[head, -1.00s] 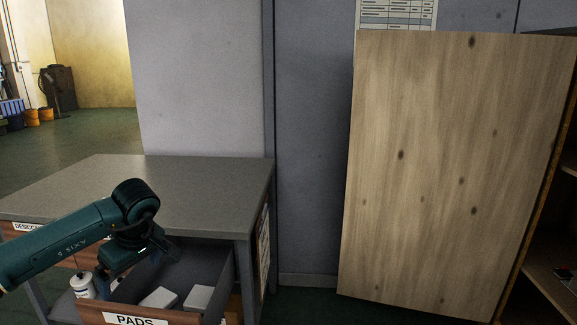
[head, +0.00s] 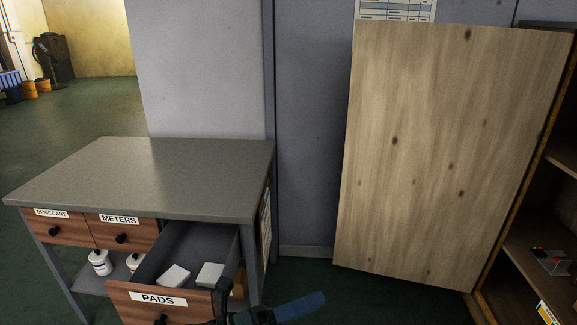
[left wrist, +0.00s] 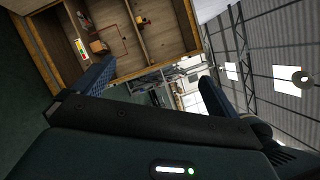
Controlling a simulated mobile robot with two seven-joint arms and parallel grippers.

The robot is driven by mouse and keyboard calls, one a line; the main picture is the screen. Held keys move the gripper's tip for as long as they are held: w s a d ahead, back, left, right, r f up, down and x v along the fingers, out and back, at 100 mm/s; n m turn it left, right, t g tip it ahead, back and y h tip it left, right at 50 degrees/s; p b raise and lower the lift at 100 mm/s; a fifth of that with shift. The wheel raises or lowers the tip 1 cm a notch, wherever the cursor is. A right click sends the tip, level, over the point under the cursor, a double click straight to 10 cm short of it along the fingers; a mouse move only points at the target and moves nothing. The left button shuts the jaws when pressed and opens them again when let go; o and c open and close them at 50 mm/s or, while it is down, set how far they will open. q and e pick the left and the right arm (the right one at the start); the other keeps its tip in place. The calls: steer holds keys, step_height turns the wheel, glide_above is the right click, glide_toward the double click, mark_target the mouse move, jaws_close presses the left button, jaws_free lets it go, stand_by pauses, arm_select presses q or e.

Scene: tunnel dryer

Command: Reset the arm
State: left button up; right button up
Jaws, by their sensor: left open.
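My left gripper (head: 268,309) shows at the bottom edge of the head view, just right of the open drawer front, with a blue finger pointing right. In the left wrist view its two fingers (left wrist: 155,88) stand wide apart with nothing between them. The rest of the left arm is mostly below the head view's frame. My right gripper is not in view.
The PADS drawer (head: 150,299) stands pulled out from the grey-topped bench (head: 150,180), with two white blocks inside. A wooden door (head: 440,160) stands open at right, beside a shelved cabinet (head: 530,245). Dark floor lies between bench and door.

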arm_select(q)
steer(key=a+f+n+t+y+p, duration=0.2)
steer(key=a+n+t+y, duration=0.3)
steer(key=n, duration=0.7)
steer(key=a+f+n+t+y+p, duration=0.15)
steer(key=a+n+t+y, duration=0.35)
steer(key=n, duration=0.6)
steer(key=s+a+f+n+g+y+p, duration=0.3)
steer(key=s+a+f+n+g+y, duration=0.2)
steer(key=s+f+n, duration=0.5)
steer(key=shift+s+a+n+y, duration=0.35)
steer(key=shift+a+n+y, duration=0.15)
steer(key=shift+a+n, duration=0.55)
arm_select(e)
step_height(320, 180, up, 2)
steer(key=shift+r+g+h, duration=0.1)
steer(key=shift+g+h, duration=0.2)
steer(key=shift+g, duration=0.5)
arm_select(q)
steer(key=shift+d, duration=0.2)
